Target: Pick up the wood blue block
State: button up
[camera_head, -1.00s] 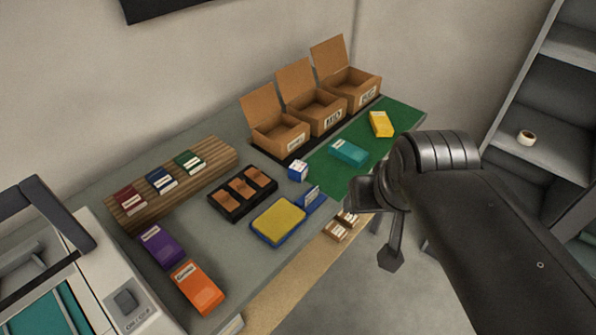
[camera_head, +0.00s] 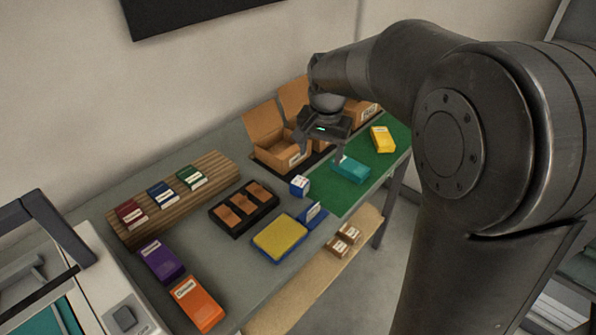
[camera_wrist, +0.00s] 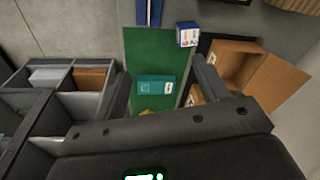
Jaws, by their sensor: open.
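A blue block (camera_head: 162,193) with a white label sits on the wooden ribbed rack (camera_head: 215,171), between a dark red block (camera_head: 130,215) and a green block (camera_head: 191,177). My gripper (camera_head: 318,152) is open and empty, pointing down over the bench near the cardboard boxes, well to the right of the rack. In the wrist view my gripper's two fingers (camera_wrist: 163,88) are spread apart over the green mat, with a teal box (camera_wrist: 156,85) below between them. I cannot make out the blue block on the rack in the wrist view.
Open cardboard boxes (camera_head: 262,148) stand along the back. A blue-and-white cube (camera_head: 299,186), a black tray (camera_head: 233,230) and a blue-rimmed yellow pad (camera_head: 280,239) lie between my gripper and the rack. Purple (camera_head: 160,260) and orange (camera_head: 197,304) boxes lie in front of the rack.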

jog(key=m+g, duration=0.2)
send_near(300, 181)
jog(key=shift+s+f, duration=0.25)
jog(key=shift+s, duration=0.15)
notch_tip(300, 181, down, 5)
jog(key=shift+f, duration=0.15)
jog(key=shift+w+a+f, duration=0.1)
jog(key=shift+f, duration=1.25)
jog(key=shift+w+a+f, duration=0.1)
jog(key=shift+w+f, duration=0.05)
jog(key=shift+f, duration=1.2)
jog(key=shift+c, duration=0.2)
jog(key=c, duration=1)
jog(key=shift+r, duration=0.1)
